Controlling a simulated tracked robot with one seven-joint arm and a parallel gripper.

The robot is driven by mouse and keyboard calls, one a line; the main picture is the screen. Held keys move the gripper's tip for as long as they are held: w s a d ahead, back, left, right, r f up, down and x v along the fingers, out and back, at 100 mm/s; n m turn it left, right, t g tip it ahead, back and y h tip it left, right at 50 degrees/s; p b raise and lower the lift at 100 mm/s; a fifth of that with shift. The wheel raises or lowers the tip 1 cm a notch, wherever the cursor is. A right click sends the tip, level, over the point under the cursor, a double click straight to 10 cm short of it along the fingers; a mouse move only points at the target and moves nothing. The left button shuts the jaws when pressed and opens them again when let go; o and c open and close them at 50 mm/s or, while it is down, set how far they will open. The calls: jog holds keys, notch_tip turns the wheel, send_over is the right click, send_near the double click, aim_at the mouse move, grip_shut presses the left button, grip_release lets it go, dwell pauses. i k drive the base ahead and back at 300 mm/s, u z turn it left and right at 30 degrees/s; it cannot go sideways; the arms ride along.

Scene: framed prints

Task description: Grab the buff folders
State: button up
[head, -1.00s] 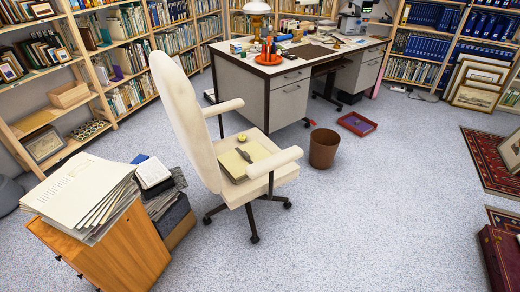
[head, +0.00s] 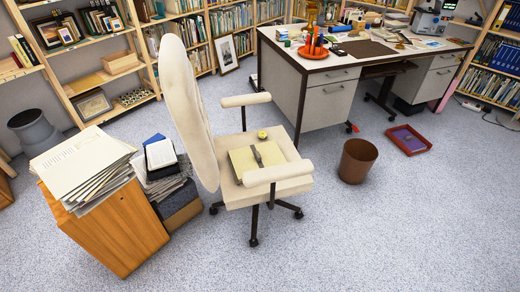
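A stack of buff folders and papers (head: 82,166) lies, loosely fanned, on top of a wooden cabinet (head: 118,232) at the lower left of the head view. A yellowish-buff folder or pad (head: 243,164) lies on the seat of the cream office chair (head: 226,195). A dark strap-like item (head: 257,156) rests on it, and a small yellow-green round object (head: 262,134) sits beside it. My gripper does not show in the head view.
More papers and books (head: 161,155) are piled beside the cabinet, close to the chair. A brown waste bin (head: 357,160) and a red tray (head: 408,140) stand on the floor by the desk (head: 320,93). The front and right floor is clear.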

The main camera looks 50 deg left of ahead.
aim_at(268, 154)
jog(key=u, duration=0.35)
jog(key=i, duration=1)
jog(key=u, duration=1.15)
jog(key=i, duration=0.9)
jog(key=u, duration=0.5)
jog(key=k, duration=0.7)
jog(key=u, duration=0.25)
jog(key=i, duration=0.75)
jog(key=z, duration=0.15)
